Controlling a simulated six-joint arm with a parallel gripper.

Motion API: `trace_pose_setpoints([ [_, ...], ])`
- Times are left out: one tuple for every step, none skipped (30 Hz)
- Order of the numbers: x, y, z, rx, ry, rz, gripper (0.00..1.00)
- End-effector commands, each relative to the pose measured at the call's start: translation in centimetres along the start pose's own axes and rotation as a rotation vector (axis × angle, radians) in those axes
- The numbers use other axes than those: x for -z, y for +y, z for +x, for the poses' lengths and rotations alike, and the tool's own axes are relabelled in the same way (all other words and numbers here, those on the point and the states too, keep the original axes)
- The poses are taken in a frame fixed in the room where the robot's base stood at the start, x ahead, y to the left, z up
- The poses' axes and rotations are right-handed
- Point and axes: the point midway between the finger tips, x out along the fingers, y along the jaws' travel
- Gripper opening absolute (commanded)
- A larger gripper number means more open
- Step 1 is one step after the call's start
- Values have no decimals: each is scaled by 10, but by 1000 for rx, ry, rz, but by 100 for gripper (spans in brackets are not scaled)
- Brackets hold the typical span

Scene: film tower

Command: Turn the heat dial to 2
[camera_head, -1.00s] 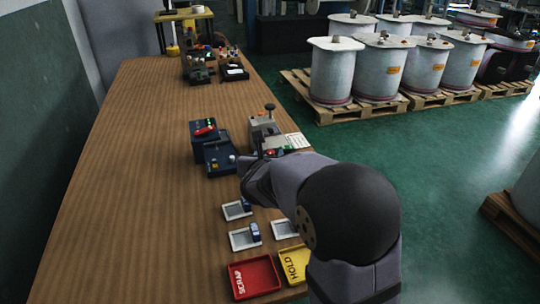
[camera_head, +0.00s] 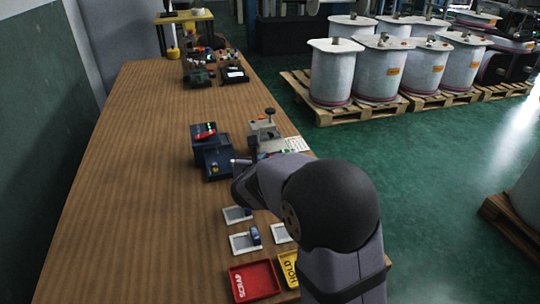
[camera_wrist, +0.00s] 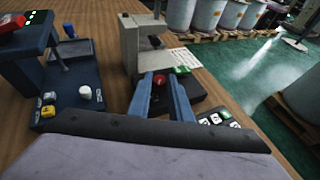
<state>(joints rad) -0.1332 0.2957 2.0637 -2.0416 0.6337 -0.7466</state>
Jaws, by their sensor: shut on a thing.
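The grey machine (camera_head: 264,130) with a top lever stands on the bench near its right edge. It also shows in the wrist view (camera_wrist: 146,45). In the wrist view my gripper (camera_wrist: 160,88) has its two blue fingers on either side of a small red round knob (camera_wrist: 160,80) at this machine's front, shut on it. I take this knob for the heat dial. Its marks and setting cannot be read. In the head view my arm hides the fingers and the knob.
Left of the machine is a dark blue device (camera_head: 212,150), with a white knob (camera_wrist: 84,93) and yellow and white buttons. A green button (camera_wrist: 181,70) is close right of the fingers. Small white trays (camera_head: 243,243), a red SCRAP tray (camera_head: 232,290) and a yellow HOLD tray (camera_head: 284,275) lie nearer.

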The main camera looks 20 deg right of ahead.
Motion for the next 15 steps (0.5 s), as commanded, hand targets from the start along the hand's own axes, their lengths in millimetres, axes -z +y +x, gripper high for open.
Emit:
trace_pose_setpoints([
  [-3, 3, -2, 21, 3, 6, 0],
  [-4, 3, -2, 38, 3, 13, 0],
  [-3, 4, -2, 61, 3, 21, 0],
  [-4, 4, -2, 79, 4, 29, 0],
  [-4, 5, -2, 99, 3, 37, 0],
  [-4, 6, -2, 125, 3, 48, 0],
  [-4, 6, -2, 145, 3, 56, 0],
  [-4, 6, -2, 165, 3, 64, 0],
  [-4, 7, -2, 191, 3, 75, 0],
  [-4, 7, -1, 211, 3, 83, 0],
  [-3, 8, -1, 230, 3, 92, 0],
  [-3, 8, -1, 254, 3, 102, 0],
  [-3, 8, -1, 271, 2, 108, 0],
  [-3, 9, 0, 287, 2, 115, 0],
  [-3, 9, 0, 308, 2, 124, 0],
])
